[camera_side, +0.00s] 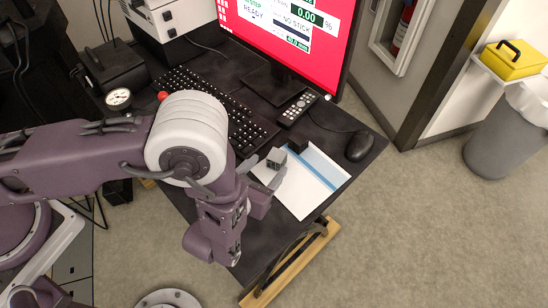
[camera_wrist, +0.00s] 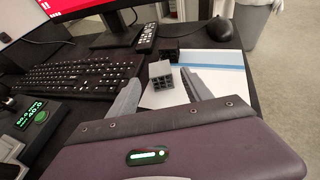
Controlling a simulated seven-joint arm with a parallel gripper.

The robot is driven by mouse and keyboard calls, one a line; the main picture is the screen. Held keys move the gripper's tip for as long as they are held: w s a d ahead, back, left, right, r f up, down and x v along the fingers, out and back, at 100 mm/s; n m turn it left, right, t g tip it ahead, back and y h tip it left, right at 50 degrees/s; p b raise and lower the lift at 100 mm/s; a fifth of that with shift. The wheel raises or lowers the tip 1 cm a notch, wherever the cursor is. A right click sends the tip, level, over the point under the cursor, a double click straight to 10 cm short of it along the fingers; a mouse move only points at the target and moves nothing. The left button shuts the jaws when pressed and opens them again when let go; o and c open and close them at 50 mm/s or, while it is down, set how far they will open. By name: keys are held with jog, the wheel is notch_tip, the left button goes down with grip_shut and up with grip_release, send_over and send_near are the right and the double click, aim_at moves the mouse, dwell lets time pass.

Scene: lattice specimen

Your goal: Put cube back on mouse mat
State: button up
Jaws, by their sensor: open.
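The mat (camera_wrist: 215,62) extends behind and right of the right finger. The fingers hide part of it.
A remote (camera_side: 297,108), a keyboard (camera_side: 205,100) and a monitor (camera_side: 290,40) lie beyond and left. A black mouse (camera_side: 359,146) sits at the right desk edge. The mat's middle is clear.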

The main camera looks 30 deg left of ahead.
jog(key=v, duration=0.6)
jog(key=shift+s+r, duration=0.1)
jog(key=shift+s, duration=0.05)
jog(key=w+a+r+n+g+y, duration=0.2)
jog(key=a+r+n+g+y, duration=0.5)
jog(key=a+r+n, duration=0.95)
jog(key=s+a+r+n+g+y, duration=0.1)
jog(key=s+a+r+n+g, duration=0.15)
jog(key=s+a, duration=0.25)
jog(key=s+a+r+n+g+y, duration=0.1)
jog(key=s+a+r+n, duration=0.3)
jog(key=s+a, duration=0.15)
jog(key=s+d+r+n+t+h, duration=0.2)
jog(key=s+d+r+n+h, duration=0.4)
jog(key=n+h, duration=0.3)
jog(key=s+n, duration=0.1)
jog(key=n, duration=0.3)
jog(key=shift+s+r, duration=0.2)
jog(key=shift+r, duration=0.15)
jog(key=shift+t, duration=0.25)
